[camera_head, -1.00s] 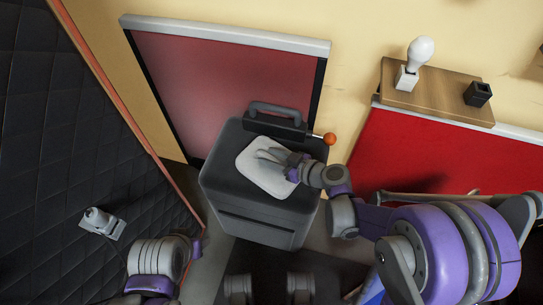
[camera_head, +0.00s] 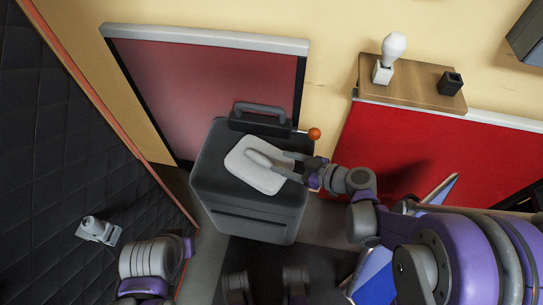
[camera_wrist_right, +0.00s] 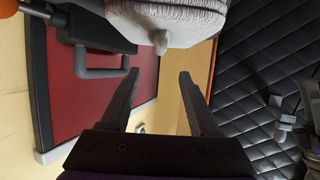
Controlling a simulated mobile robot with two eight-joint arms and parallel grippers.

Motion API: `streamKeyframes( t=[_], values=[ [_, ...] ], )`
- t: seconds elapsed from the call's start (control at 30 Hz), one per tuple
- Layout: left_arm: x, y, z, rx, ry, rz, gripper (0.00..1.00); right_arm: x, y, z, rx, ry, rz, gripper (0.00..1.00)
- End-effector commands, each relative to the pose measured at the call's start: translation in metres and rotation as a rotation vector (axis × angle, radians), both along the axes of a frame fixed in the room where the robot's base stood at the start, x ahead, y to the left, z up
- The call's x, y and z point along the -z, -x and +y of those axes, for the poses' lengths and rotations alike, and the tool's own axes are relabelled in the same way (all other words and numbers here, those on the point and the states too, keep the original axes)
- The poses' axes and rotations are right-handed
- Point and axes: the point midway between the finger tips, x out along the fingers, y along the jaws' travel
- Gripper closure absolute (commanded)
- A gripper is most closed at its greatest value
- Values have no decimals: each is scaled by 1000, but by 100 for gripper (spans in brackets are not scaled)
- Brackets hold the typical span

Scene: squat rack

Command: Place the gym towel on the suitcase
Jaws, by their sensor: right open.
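The gym towel (camera_head: 245,172), white and folded with a raised fold on top, lies flat on the lid of the dark grey suitcase (camera_head: 240,205). The suitcase stands upright, its handle (camera_head: 262,108) toward the wall. My right gripper (camera_head: 279,162) is open, with its fingers at the towel's right edge. In the right wrist view, the towel (camera_wrist_right: 170,18) is at the top, beyond the open fingers (camera_wrist_right: 160,74), with nothing between them. Whether a finger still touches the towel I cannot tell. Part of my left arm (camera_head: 150,262) shows at the bottom left; its gripper is out of view.
A red panel with a grey rim (camera_head: 205,85) stands behind the suitcase. An orange ball (camera_head: 314,134) is at the lid's far right. A wooden shelf (camera_head: 415,82) holds a white lamp (camera_head: 392,52) and a black holder (camera_head: 450,83). A black quilted wall (camera_head: 60,150) is left.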

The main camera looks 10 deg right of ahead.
Motion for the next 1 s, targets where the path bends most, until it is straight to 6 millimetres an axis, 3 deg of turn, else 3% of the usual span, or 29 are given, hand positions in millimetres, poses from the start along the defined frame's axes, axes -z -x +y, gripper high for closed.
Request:
streamKeyframes(
  t=[0.2,0.47,0.67,0.8,1.0],
  values=[
    [-4,0,0,0,0,-1,50,-7,11,-13,1,1,-1,38],
    [-4,0,0,0,0,-1,50,-6,23,-8,14,19,89,38],
    [-4,0,0,0,0,-1,50,2,77,-8,156,121,424,38],
    [-4,0,0,0,0,-1,50,5,123,-26,358,218,621,38],
    [-4,0,0,0,0,-1,50,1,170,-63,655,311,726,38]
  ],
)
